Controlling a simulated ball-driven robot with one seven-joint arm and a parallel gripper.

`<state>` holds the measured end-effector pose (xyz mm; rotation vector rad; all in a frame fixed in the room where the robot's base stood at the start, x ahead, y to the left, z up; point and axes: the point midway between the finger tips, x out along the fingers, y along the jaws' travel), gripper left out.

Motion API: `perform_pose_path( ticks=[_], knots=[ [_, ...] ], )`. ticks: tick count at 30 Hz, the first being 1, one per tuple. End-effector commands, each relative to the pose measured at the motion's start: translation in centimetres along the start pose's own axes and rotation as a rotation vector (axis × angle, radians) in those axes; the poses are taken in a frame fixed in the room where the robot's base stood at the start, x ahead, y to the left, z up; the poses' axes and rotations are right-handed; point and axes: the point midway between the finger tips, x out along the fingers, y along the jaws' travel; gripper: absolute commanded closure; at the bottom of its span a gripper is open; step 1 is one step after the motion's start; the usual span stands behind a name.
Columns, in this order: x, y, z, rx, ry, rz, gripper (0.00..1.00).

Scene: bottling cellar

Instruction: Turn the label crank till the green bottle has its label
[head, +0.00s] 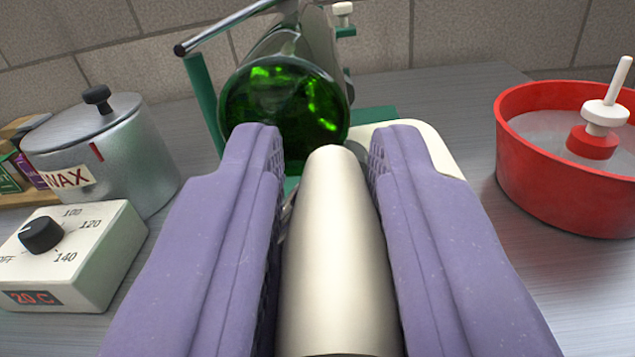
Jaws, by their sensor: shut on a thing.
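The green bottle (283,105) lies on its side in a green-framed labelling machine (203,104), its round base facing me. No label shows on the part I can see; most of its side is hidden behind the base. My gripper (325,150) has two purple fingers, shut on a smooth, pale metallic rounded grip (335,250), which looks like the label crank's handle. The grip runs lengthwise between the fingers, its rounded end just below the bottle's base in the picture. The crank's arm and pivot are hidden.
At left stand a lidded metal wax pot (130,130) and a white heater box (75,255) with a black dial, reading 20 C. At right is a red tub (560,190) with a white-handled tool (604,115). Grey metal bench (450,100) shows between; a brick wall stands behind.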

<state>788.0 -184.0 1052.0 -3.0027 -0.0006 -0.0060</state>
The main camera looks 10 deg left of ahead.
Motion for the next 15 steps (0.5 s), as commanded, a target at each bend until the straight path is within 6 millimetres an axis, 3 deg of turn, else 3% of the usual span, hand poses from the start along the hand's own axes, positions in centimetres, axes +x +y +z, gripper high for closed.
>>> perform_pose_path(
  ticks=[2,15],
  knots=[
    [-0.2,1.1,0.8,0.068,-0.010,0.010,1.00],
    [-0.2,3.3,3.8,0.486,-0.012,0.010,1.00]
  ],
)
